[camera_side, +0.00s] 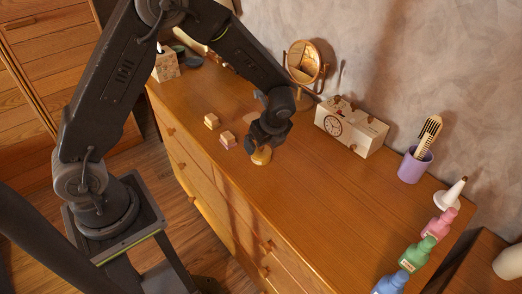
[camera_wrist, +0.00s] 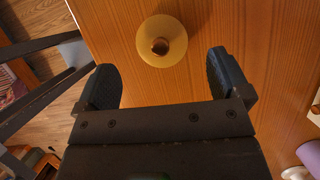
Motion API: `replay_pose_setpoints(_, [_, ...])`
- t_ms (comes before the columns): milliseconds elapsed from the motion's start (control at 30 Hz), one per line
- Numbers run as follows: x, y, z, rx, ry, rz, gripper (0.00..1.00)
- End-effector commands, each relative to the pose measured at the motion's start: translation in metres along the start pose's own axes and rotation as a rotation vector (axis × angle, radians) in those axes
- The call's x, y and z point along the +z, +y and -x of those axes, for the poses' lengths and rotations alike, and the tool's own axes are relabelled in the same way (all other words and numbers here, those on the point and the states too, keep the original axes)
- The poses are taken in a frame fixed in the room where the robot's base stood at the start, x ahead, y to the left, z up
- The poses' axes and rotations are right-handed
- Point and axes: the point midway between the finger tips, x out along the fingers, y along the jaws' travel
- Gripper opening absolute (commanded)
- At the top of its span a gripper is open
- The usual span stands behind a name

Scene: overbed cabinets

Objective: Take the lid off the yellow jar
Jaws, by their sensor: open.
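The yellow jar (camera_side: 261,157) stands upright on the wooden dresser top, directly below my gripper (camera_side: 266,137) in the side view, which hides its upper part. In the wrist view the jar (camera_wrist: 148,58) is seen from above as a round yellow shape. A small brown round part, seemingly the lid's knob (camera_wrist: 160,46), shows at its middle. My gripper (camera_wrist: 161,62) is open and empty. Its fingers lie to the left and right of the jar in the wrist view, with gaps on both sides. I cannot tell the height of the fingertips against the lid.
A clock box (camera_side: 350,128) and round mirror (camera_side: 305,62) stand along the wall. A purple cup (camera_side: 415,166) and several bottles (camera_side: 439,223) are at right. The dresser top (camera_side: 330,200) right of the jar is clear.

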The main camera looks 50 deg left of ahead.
Motion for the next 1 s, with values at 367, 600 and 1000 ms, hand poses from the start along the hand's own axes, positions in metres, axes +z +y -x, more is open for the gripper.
replay_pose_setpoints(367, [0.005, -0.001, -0.041, 0.000, 0.000, 0.001, 0.95])
replay_pose_setpoints(600, [0.005, -0.001, -0.041, 0.000, 0.000, 0.001, 0.90])
replay_pose_setpoints(1000, [0.005, -0.001, -0.041, 0.000, 0.000, 0.000, 0.52])
